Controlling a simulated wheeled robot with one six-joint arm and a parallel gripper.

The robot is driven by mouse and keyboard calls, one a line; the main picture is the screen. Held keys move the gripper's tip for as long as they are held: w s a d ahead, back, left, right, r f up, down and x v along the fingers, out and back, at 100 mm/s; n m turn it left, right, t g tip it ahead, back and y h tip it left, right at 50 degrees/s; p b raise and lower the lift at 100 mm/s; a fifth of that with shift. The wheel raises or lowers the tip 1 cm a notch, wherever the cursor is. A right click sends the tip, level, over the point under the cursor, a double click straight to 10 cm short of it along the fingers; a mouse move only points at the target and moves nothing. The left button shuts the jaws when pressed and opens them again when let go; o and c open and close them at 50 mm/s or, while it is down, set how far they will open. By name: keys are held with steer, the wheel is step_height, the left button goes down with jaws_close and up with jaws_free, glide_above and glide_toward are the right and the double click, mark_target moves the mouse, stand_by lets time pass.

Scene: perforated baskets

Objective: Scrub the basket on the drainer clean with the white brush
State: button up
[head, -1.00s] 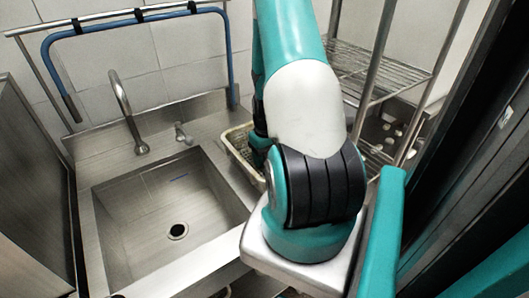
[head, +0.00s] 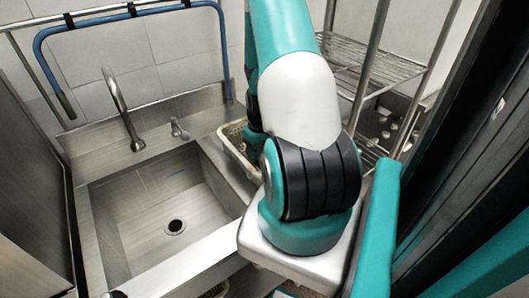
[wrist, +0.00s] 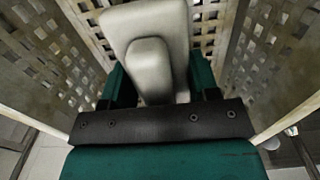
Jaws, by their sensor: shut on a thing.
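The perforated basket (head: 238,155) is beige with brownish staining and sits on the drainer right of the sink, partly hidden behind my arm. In the wrist view its pierced walls (wrist: 262,50) rise on both sides of my gripper (wrist: 152,90). My gripper is shut on the white brush (wrist: 150,30), whose pale handle shows between the green fingers. The brush head points toward the pierced far side of the basket. Its bristles are hidden, so I cannot tell whether they touch the basket.
The steel sink (head: 165,215) with a drain lies left of the basket and looks empty. A tall faucet (head: 122,105) and a small tap (head: 178,129) stand behind it. A wire rack (head: 350,75) stands at the right.

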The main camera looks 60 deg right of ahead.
steer(key=shift+w+d, duration=0.3)
steer(key=shift+w, duration=0.25)
steer(key=shift+w+d, duration=0.25)
steer(key=shift+w, duration=0.25)
steer(key=shift+s+a, duration=0.85)
steer(key=shift+s, duration=0.1)
steer(key=shift+s+a, duration=0.3)
steer(key=shift+s, duration=0.25)
steer(key=shift+s+a, duration=0.3)
steer(key=shift+s, duration=0.2)
steer(key=shift+w+d, duration=0.15)
steer(key=shift+w, duration=0.5)
steer(key=shift+w+d, duration=0.15)
steer(key=shift+w, duration=0.45)
steer(key=shift+w+d+r+p, duration=0.1)
steer(key=shift+w+d+p, duration=0.1)
steer(key=shift+w+d, duration=0.25)
steer(key=shift+w+d+p, duration=0.15)
steer(key=shift+w+d, duration=0.05)
steer(key=shift+w, duration=0.4)
steer(key=shift+s+a, duration=0.2)
steer(key=shift+s, duration=0.4)
steer(key=shift+s+a, duration=0.15)
steer(key=shift+s, duration=0.45)
steer(key=shift+s+a, duration=0.35)
steer(key=shift+s, duration=0.25)
steer(key=shift+s+a, duration=0.3)
steer(key=shift+s, duration=0.3)
